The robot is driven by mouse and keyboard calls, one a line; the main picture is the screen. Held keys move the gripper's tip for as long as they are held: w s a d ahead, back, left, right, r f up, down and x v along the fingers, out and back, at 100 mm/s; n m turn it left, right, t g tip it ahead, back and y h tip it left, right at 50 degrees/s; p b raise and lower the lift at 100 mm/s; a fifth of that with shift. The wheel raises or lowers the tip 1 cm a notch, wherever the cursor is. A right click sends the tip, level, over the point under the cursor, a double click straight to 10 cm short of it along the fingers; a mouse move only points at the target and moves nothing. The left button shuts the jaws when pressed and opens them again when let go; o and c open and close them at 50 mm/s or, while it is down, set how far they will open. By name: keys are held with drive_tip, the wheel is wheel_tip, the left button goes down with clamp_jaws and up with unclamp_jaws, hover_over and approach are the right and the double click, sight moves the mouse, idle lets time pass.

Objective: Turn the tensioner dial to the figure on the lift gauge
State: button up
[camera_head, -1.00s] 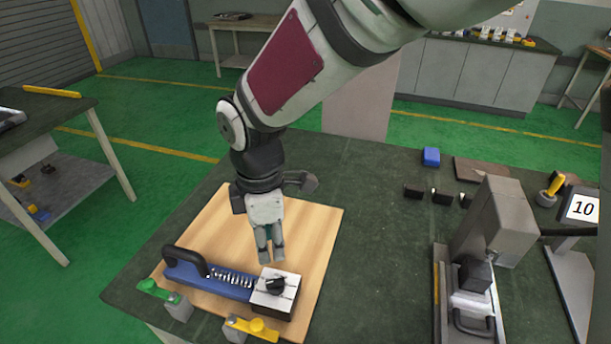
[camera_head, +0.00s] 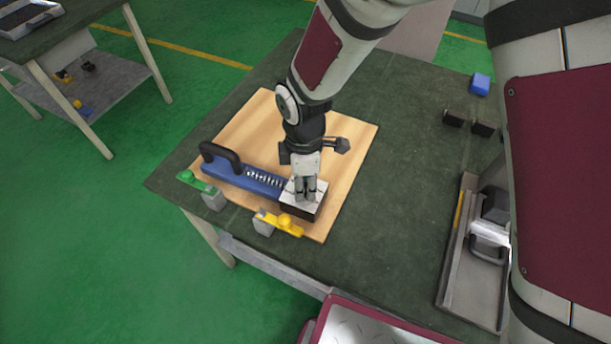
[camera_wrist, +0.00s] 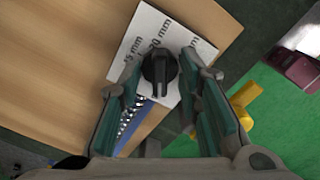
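The tensioner is a blue tool (camera_head: 243,177) with a black handle and a row of coils, lying on a wooden board. Its white dial plate (camera_wrist: 200,42) carries "mm" markings, and one figure is partly cut off from sight. The black dial knob (camera_wrist: 160,72) stands on the plate, its ridge running roughly up and down in the wrist view. My gripper (camera_head: 306,197) is low over the plate. In the wrist view the fingers (camera_wrist: 155,78) are apart on either side of the knob, with gaps visible. No lift gauge shows in the current views.
A green clamp (camera_head: 190,178) and a yellow clamp (camera_head: 284,221) stand at the wooden board's (camera_head: 352,150) near edge. A grey metal fixture (camera_head: 474,265) and a blue block (camera_head: 480,84) are at the right. The dark table top (camera_head: 390,215) between is clear.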

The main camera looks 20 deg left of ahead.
clamp_jaws()
drive_tip(key=shift+m, duration=0.3)
drive_tip(key=m+p, duration=0.1)
drive_tip(key=m, duration=0.4)
drive_tip(key=m+p, duration=0.1)
drive_tip(key=m, duration=0.5)
drive_tip(key=shift+p, duration=0.3)
idle(0.4)
unclamp_jaws()
